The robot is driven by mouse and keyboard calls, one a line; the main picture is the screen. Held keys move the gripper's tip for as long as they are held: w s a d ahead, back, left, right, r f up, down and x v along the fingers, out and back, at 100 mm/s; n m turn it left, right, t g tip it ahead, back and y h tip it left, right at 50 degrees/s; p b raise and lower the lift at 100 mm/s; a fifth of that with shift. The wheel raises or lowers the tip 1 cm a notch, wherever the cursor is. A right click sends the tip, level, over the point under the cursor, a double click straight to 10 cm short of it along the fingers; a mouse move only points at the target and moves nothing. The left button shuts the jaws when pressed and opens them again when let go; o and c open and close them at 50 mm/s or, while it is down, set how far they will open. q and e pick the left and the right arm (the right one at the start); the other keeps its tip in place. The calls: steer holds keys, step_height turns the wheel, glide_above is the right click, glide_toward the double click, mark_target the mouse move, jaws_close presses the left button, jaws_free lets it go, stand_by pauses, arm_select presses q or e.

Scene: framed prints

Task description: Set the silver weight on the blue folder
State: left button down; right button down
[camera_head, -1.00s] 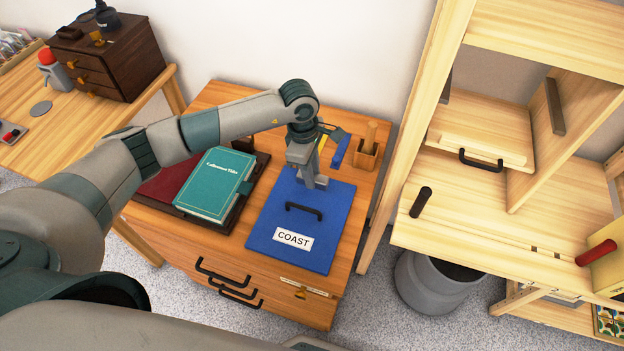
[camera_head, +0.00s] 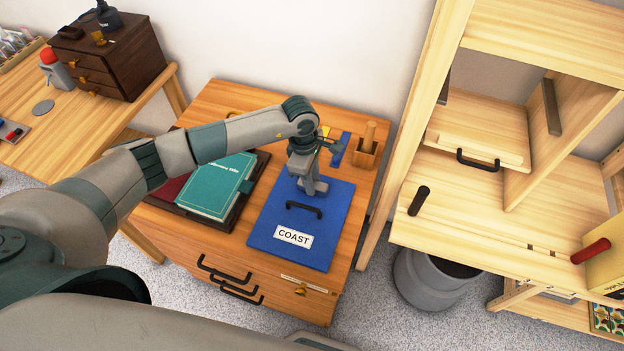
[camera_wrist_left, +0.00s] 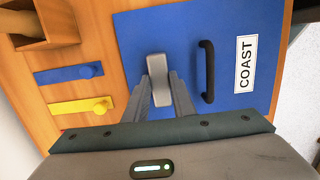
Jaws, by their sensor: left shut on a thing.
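The blue folder (camera_head: 266,233) lies flat on the wooden cabinet top, with a black handle and a white COAST label. It also shows in the left wrist view (camera_wrist_left: 215,110). My left gripper (camera_head: 312,188) points down over the folder's far part, beyond the handle. In the left wrist view, its fingers (camera_wrist_left: 160,90) are shut on the silver weight (camera_wrist_left: 158,64), a small grey block seen against the blue. I cannot tell whether the weight touches the folder. My right gripper is not in view.
A teal book (camera_head: 216,186) lies left of the folder. A wooden holder (camera_head: 366,154) and blue and yellow pieces (camera_wrist_left: 75,105) sit beyond it. A light wood shelf unit (camera_head: 470,205) stands right, a grey bin (camera_head: 428,283) below it.

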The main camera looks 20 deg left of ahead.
arm_select(q)
steer(key=shift+f, duration=0.15)
steer(key=c, duration=1.5)
jaws_free()
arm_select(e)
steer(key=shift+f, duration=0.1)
arm_select(q)
steer(key=shift+r, duration=0.25)
steer(key=shift+r, duration=0.35)
steer(key=r, duration=0.1)
steer(key=r+b, duration=0.1)
steer(key=r, duration=0.1)
steer(key=a+r+b, duration=0.1)
steer(key=r, duration=0.1)
steer(key=shift+w+r, duration=0.1)
steer(key=shift+r, duration=0.05)
steer(key=shift+a+r+b, duration=0.15)
steer(key=shift+r+b, duration=0.35)
steer(key=shift+r, duration=0.95)
steer(key=shift+a+r+b, duration=0.1)
steer(key=shift+r+b, duration=0.35)
steer(key=shift+r, duration=1)
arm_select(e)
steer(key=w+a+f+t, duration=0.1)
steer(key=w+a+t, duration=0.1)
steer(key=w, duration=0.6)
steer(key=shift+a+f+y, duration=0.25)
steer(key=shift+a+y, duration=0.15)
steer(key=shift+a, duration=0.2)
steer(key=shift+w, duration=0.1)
